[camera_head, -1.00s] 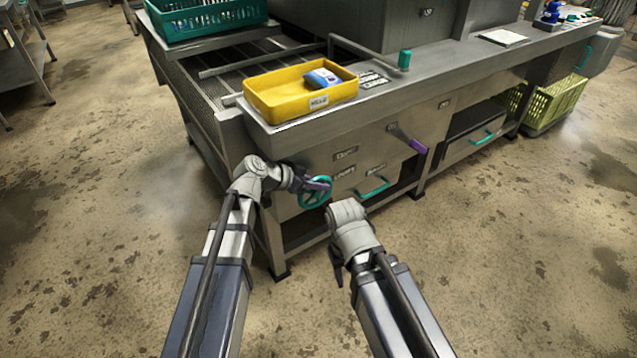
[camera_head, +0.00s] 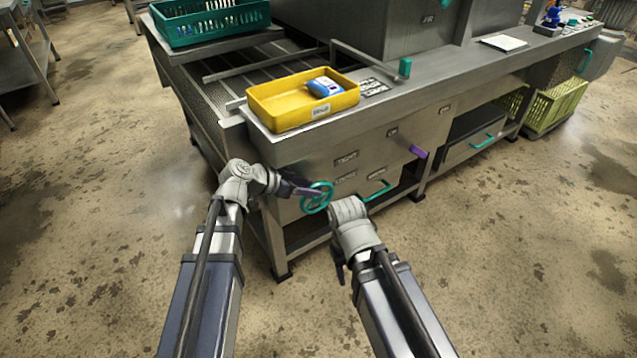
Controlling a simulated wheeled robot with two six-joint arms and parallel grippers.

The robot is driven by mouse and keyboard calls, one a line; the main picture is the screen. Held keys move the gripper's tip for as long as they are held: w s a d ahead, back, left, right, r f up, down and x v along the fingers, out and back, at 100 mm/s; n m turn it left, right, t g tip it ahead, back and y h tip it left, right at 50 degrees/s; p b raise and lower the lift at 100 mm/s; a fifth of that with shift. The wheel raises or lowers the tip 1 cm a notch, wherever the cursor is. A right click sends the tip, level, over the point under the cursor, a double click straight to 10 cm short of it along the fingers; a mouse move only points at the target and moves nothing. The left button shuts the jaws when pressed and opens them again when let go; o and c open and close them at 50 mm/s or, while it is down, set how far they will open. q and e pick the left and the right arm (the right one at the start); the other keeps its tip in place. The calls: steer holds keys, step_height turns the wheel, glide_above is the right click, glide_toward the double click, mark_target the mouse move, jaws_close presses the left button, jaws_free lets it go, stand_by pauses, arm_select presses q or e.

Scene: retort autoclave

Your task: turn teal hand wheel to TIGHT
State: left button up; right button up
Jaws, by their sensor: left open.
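The teal hand wheel (camera_head: 318,208) stands on the front of the steel bench, low and left of the teal drawer handle. My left gripper (camera_head: 312,191) is open, with its dark and purple fingers at the upper left of the wheel's rim. I cannot tell whether the fingers touch the rim. Small dark labels (camera_head: 345,177) sit on the panel above the wheel, too small to read. My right gripper (camera_head: 339,272) hangs in front of the bench, to the right of and below the wheel, pointing down. Its jaws are too small to judge.
A yellow tray (camera_head: 290,121) with a blue and white packet (camera_head: 325,88) is on the bench top. A purple lever (camera_head: 418,152) and a teal drawer handle (camera_head: 379,192) stick out of the front. A teal crate (camera_head: 215,27) and a lime crate (camera_head: 556,108) stand farther off.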

arm_select(q)
steer(key=s+a+b, duration=0.1)
steer(key=s+a, duration=0.5)
steer(key=a, duration=0.4)
steer(key=shift+s, duration=0.35)
steer(key=s+d+f+n+g+y, duration=0.2)
steer(key=s+d+f+y, duration=0.1)
steer(key=s, duration=0.1)
steer(key=s+d+f+n+g+y, duration=0.2)
steer(key=s+d+f+y, duration=0.1)
steer(key=s+y, duration=0.1)
steer(key=s+d+f+n+g+y, duration=0.2)
steer(key=s+d+f+n+y, duration=0.1)
steer(key=s, duration=0.2)
steer(key=shift+s, duration=0.3)
